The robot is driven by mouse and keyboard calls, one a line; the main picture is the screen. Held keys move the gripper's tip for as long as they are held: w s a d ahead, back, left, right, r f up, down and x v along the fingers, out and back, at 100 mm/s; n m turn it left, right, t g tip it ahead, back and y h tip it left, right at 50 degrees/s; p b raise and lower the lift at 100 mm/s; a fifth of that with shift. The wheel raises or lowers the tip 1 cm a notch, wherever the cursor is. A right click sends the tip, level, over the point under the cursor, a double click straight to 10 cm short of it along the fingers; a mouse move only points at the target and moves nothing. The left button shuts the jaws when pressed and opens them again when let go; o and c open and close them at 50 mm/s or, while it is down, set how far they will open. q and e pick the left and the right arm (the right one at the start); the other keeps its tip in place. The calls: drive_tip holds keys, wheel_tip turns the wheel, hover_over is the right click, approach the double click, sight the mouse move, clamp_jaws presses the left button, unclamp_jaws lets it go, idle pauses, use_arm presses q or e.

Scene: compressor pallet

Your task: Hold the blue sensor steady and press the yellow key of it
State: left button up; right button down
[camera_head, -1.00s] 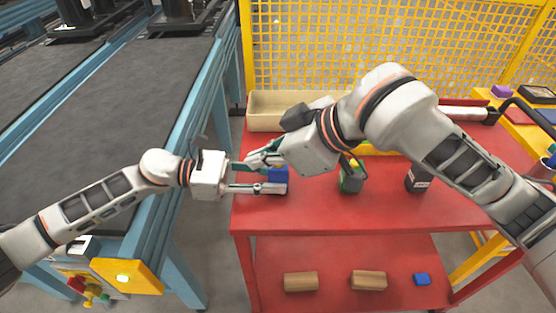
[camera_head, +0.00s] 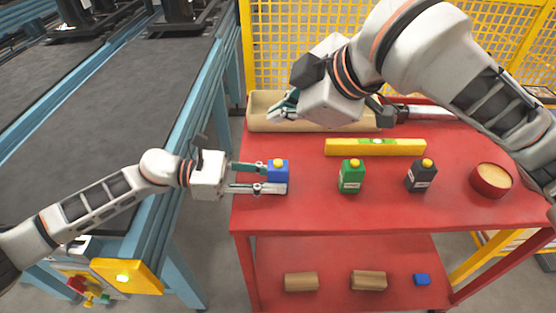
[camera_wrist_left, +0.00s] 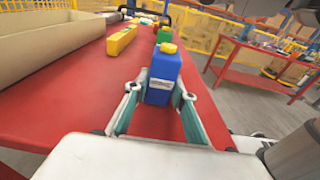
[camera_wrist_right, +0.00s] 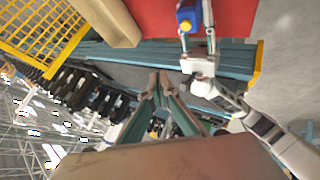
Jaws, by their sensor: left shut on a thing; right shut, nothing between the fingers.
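The blue sensor (camera_head: 278,173) stands upright on the red cart top near its left edge, with its yellow key (camera_head: 278,162) on top. My left gripper (camera_head: 276,179) is shut on the sensor, a finger on each side. In the left wrist view the blue sensor (camera_wrist_left: 164,78) sits between the two fingers, its yellow key (camera_wrist_left: 168,47) uncovered. My right gripper (camera_head: 284,106) is shut and empty, raised above and behind the sensor, over the tan bin's front left. In the right wrist view the sensor's yellow key (camera_wrist_right: 185,26) shows well apart from the shut fingertips (camera_wrist_right: 158,80).
A green bottle-like device (camera_head: 351,178) and a black one (camera_head: 421,177) stand to the right, each yellow-topped. A yellow level (camera_head: 375,147) lies behind them, a red round container (camera_head: 491,180) at far right. The tan bin (camera_head: 262,122) stands at the back. A conveyor (camera_head: 110,110) is left.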

sight(280, 164)
drive_tip(key=shift+f, duration=4.25)
drive_tip(key=shift+f, duration=0.1)
drive_tip(key=shift+f, duration=0.3)
drive_tip(key=shift+f, duration=0.5)
drive_tip(key=shift+r, duration=0.9)
drive_tip(key=shift+r, duration=2.55)
